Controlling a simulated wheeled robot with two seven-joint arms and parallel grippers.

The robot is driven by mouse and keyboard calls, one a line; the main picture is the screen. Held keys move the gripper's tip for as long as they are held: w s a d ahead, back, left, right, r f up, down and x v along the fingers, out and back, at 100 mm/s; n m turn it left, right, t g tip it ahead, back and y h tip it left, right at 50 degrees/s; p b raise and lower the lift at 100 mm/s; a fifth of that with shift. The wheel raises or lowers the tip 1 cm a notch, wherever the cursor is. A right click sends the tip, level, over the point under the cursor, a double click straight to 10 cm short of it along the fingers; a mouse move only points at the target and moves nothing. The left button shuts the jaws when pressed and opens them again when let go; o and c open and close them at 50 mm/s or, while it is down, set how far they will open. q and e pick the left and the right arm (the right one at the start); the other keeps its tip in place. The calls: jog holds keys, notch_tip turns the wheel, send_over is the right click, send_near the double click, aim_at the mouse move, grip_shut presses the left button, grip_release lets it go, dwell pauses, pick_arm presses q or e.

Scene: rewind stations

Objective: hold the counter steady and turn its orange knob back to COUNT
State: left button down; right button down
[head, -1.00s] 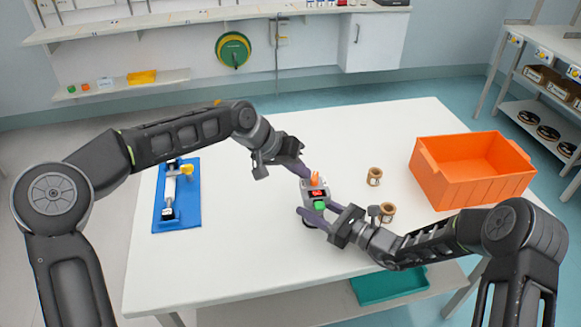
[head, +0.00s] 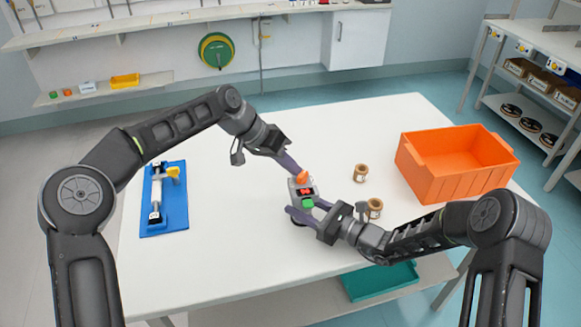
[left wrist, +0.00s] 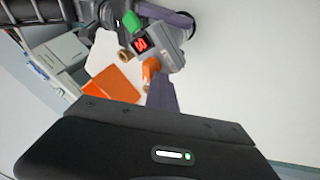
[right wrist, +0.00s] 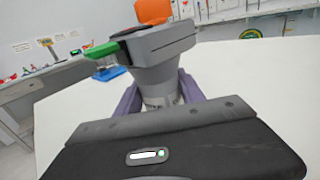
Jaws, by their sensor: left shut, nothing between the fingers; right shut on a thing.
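The counter (head: 293,190) is a small grey device on the white table, with a red display (head: 305,191) and a green part (head: 307,203). Its orange knob (head: 302,177) is on the far side. My right gripper (head: 303,207) is shut on the counter's round lower body, with a finger on each side, as the right wrist view (right wrist: 160,95) shows. My left gripper (head: 296,170) is shut and empty, its fingertips at the orange knob. In the left wrist view the finger end meets the knob (left wrist: 150,68); whether it touches is unclear. The display's reading is too small to tell.
Two small brown spools (head: 360,173) (head: 375,208) stand right of the counter. An orange bin (head: 440,183) is at the table's right, and a blue board (head: 178,217) with a white cylinder lies at the left.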

pick_arm(q)
jog(key=shift+s+d, duration=0.1)
jog(key=shift+d, duration=0.25)
pick_arm(e)
jog(key=shift+s+a, duration=0.15)
jog(key=shift+a, duration=0.1)
pick_arm(q)
jog(key=shift+w, duration=0.85)
jog(key=shift+a, duration=0.2)
pick_arm(e)
jog(key=shift+d+f, duration=0.1)
jog(key=shift+d, duration=0.1)
pick_arm(q)
jog(key=w+a+r, duration=0.1)
jog(key=a+r, duration=0.7)
jog(key=a, duration=0.1)
jog(key=shift+w, duration=0.2)
